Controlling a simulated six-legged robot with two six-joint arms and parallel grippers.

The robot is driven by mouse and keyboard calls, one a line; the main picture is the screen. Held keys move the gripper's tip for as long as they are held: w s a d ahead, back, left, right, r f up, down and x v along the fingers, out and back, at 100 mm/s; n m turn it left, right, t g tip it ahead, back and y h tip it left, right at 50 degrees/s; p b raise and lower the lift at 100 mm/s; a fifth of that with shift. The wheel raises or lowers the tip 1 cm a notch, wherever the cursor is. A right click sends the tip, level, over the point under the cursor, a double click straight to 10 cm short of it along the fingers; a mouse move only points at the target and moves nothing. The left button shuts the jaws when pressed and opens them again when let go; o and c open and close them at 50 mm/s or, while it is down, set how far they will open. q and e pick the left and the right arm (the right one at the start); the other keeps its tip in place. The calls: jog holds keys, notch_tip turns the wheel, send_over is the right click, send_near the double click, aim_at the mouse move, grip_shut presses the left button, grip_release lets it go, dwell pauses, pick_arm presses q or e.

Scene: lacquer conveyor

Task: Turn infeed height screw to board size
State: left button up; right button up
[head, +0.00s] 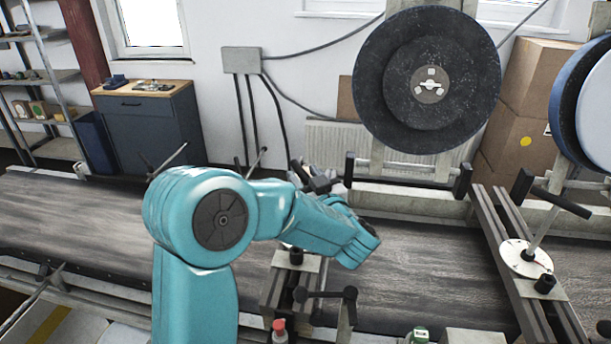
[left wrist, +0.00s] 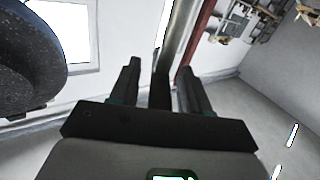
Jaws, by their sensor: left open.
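My left gripper (head: 320,183) is a small dark shape beyond my teal forearm in the head view, beside an upright black crank grip (head: 349,169). In the left wrist view, the gripper (left wrist: 158,65) is open, and a dark upright bar (left wrist: 160,92) shows between its fingers. Whether they touch it I cannot tell. A black crank handle (head: 325,293) sits lower down, near a bracket partly hidden by my forearm. At right, another crank (head: 560,203) stands on a slanted rod above a round white plate (head: 517,254). None is labelled as the infeed height screw. My right gripper is out of view.
A grey conveyor belt (head: 85,220) runs across. A large dark disc (head: 385,70) stands above it, with a second wheel (head: 590,105) at right. A red-capped bottle (head: 279,333) is at the front. A cabinet (head: 140,132) and cardboard boxes (head: 530,110) stand behind.

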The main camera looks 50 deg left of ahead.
pick_arm(q)
grip_shut()
jog(key=shift+m+t+b, duration=0.4)
jog(key=shift+t+b, duration=0.05)
jog(key=shift+t, duration=0.15)
grip_release()
jog(key=shift+s, duration=0.1)
jog(key=shift+d, duration=0.1)
